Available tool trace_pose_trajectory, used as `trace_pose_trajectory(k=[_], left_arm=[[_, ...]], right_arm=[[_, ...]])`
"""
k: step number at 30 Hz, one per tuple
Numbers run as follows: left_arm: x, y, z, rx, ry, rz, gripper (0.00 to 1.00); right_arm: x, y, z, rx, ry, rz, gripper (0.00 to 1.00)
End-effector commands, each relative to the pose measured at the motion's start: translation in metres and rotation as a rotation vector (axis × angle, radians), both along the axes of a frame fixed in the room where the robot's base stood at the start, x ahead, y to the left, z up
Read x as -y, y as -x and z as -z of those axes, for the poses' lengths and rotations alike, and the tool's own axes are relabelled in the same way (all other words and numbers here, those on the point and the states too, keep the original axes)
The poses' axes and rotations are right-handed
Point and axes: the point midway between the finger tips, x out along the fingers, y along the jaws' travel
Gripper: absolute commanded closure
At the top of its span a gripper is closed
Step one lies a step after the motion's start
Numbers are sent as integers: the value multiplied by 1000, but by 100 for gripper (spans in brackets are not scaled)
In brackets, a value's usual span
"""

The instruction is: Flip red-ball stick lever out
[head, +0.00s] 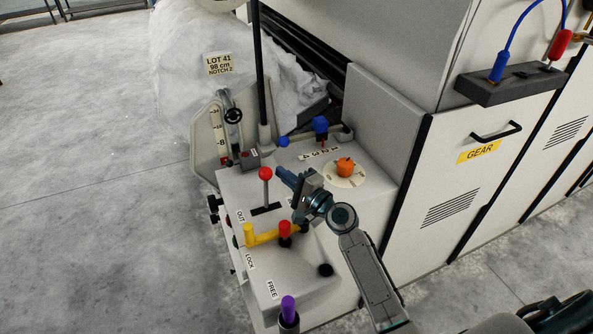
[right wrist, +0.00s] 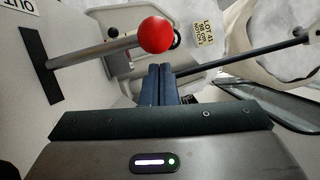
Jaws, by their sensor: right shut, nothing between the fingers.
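The lever with a red ball (head: 265,174) on a thin grey stick stands in a dark slot (head: 266,209) on the light control panel, beside an OUT label (head: 241,216). The right wrist view shows the red ball (right wrist: 156,34), its stick and the slot (right wrist: 40,66) close up. My right gripper (head: 282,174) is shut and empty, its fingertips just right of the ball in the head view. In the right wrist view the shut fingers (right wrist: 157,84) lie just below the ball; I cannot tell if they touch it. My left gripper is not in view.
Close by are a yellow bar (head: 268,237), a red knob (head: 285,228), an orange knob (head: 345,166) on a dial, blue knobs (head: 320,125) and a purple-topped handle (head: 288,306). A tall dark rod (head: 261,70) rises behind the lever. Open floor lies left.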

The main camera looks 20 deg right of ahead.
Motion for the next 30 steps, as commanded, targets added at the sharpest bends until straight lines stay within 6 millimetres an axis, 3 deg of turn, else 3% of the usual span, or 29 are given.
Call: trace_pose_trajectory(k=[17, 30], left_arm=[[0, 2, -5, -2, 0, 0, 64], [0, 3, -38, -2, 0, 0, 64]], right_arm=[[-7, 1, -2, 1, 13, 0, 100], [-45, 3, -13, 7, 249, 0, 100]])
